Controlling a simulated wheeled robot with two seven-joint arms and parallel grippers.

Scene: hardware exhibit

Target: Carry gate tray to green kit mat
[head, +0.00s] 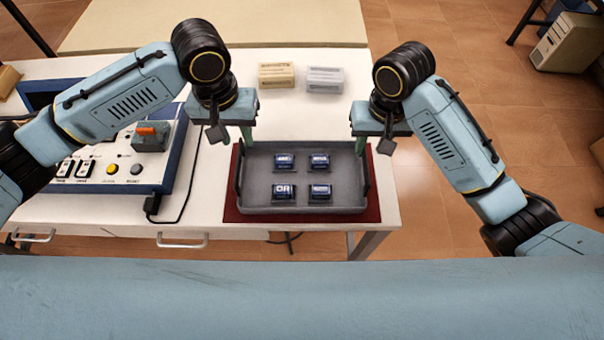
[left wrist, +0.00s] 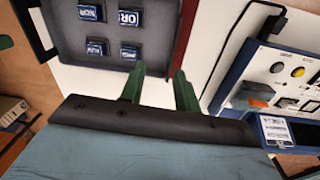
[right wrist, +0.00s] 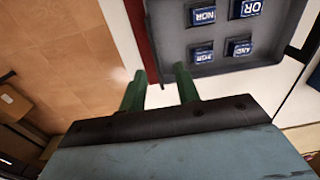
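The gate tray (head: 302,176) is a grey, shallow tray with raised dark sides, holding several dark blue blocks with white lettering such as OR, NOR and AND. It lies on a dark red mat (head: 376,207) on the white table. My left gripper (head: 235,134) is at the tray's back left corner, its green fingers (left wrist: 160,88) apart. My right gripper (head: 375,142) is at the back right corner, its green fingers (right wrist: 160,88) also apart. Both look empty; I cannot tell whether any finger touches the tray. No green mat is visible.
A control panel (head: 128,172) with switches and an orange-topped part stands left of the tray, its black cable (head: 190,190) lying between them. A tan block (head: 276,75) and a pale grey block (head: 325,79) sit behind. The table (head: 300,115) is clear between them and the tray.

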